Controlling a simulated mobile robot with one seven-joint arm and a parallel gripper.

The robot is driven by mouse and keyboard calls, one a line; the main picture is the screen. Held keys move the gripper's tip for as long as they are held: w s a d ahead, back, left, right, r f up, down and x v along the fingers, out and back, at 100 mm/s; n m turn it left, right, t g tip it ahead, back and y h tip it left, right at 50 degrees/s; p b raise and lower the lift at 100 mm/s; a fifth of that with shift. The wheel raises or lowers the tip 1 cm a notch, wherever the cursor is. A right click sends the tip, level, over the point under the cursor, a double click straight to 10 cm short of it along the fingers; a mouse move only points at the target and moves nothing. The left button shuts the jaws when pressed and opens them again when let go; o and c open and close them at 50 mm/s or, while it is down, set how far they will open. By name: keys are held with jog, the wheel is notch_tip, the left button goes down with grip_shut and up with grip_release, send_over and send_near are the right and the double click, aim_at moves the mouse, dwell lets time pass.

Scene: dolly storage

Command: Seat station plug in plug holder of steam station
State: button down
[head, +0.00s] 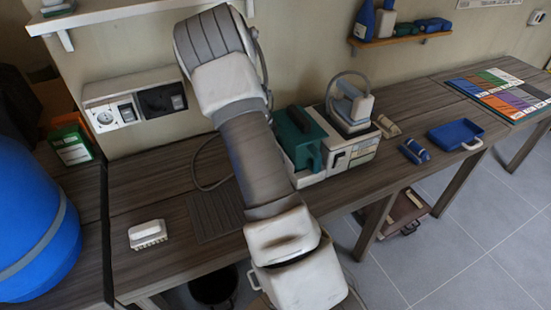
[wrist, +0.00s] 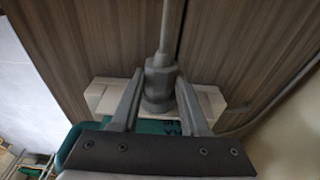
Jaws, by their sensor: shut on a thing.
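In the wrist view my gripper (wrist: 159,82) is shut on a grey station plug (wrist: 158,88), whose thin grey end points to the top of the picture. Behind the plug is a pale block (wrist: 211,102), with part of the green tank below it; I cannot tell whether the plug touches either. In the head view the steam station (head: 362,150) stands on the bench with a green tank (head: 297,135) and an iron (head: 351,103). My arm crosses in front of its left side and hides my gripper and the plug. I cannot make out the plug holder.
A wall socket box (head: 115,112) is behind the bench at left. A white brush (head: 148,234) lies on the bench (head: 180,265). A blue tray (head: 456,134) and blue rolls (head: 414,151) lie right of the station. A cable runs along the wrist view's right side.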

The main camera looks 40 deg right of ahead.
jog(key=shift+d, duration=0.3)
jog(key=shift+c, duration=1.6)
grip_release()
notch_tip(320, 180, up, 17)
jog(key=a+p, duration=0.2)
jog(key=p, duration=0.1)
jog(key=shift+w+a, duration=0.2)
jog(key=shift+a, duration=0.15)
jog(key=shift+r, duration=0.1)
